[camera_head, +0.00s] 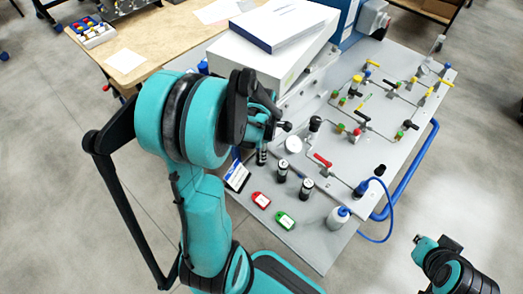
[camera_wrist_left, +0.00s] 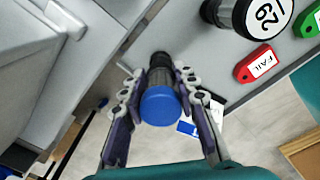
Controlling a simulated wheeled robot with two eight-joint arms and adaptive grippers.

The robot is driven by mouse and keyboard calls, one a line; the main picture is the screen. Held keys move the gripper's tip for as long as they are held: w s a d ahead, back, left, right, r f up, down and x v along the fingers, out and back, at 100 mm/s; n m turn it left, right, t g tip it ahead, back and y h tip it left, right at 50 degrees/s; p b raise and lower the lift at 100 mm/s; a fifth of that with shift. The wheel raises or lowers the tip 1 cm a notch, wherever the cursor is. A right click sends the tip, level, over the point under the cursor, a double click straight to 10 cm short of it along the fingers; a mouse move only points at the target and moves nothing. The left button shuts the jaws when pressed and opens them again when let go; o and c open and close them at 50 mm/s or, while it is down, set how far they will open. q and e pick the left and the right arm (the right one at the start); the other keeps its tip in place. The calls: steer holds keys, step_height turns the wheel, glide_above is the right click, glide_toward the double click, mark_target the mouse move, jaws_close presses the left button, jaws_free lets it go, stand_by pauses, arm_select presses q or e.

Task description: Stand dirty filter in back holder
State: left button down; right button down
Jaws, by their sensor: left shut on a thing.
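My left gripper (camera_head: 262,120) is shut on a dark ribbed filter (camera_wrist_left: 162,76) with a blue round end facing the wrist camera. Its two fingers (camera_wrist_left: 160,103) press on opposite sides of it. In the head view, a dark cylinder (camera_head: 262,156) shows just below my left gripper; the fingers and arm cover much of that area, so I cannot tell whether it is seated in a holder. Two more black upright cylinders (camera_head: 282,169) (camera_head: 306,188) stand in line with it on the grey bench. My right gripper (camera_head: 428,246) is at the lower right, over the floor.
A red tag (camera_head: 261,200) marked FAIL in the wrist view and a green tag (camera_head: 285,220) lie in front of the cylinders. A blue-capped white bottle (camera_head: 338,217) stands at the front edge.

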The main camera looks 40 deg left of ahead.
arm_select(q)
steer(key=shift+f+b, duration=0.4)
steer(key=shift+f, duration=0.05)
stand_by(0.4)
stand_by(0.3)
steer(key=c, duration=1.1)
jaws_free()
steer(key=shift+r, duration=0.1)
step_height(320, 180, up, 12)
steer(key=shift+f, duration=0.1)
steer(key=s+d+r+m+t, duration=0.1)
steer(key=d+m, duration=0.6)
steer(key=m, duration=0.7)
steer(key=s+d+r+m+t, duration=0.1)
steer(key=s+d+m+t, duration=0.2)
steer(key=m, duration=1.1)
steer(key=d+t, duration=0.3)
steer(key=d, duration=0.2)
steer(key=shift+s+d+r, duration=0.15)
steer(key=shift+s+d, duration=0.1)
steer(key=shift+s, duration=0.1)
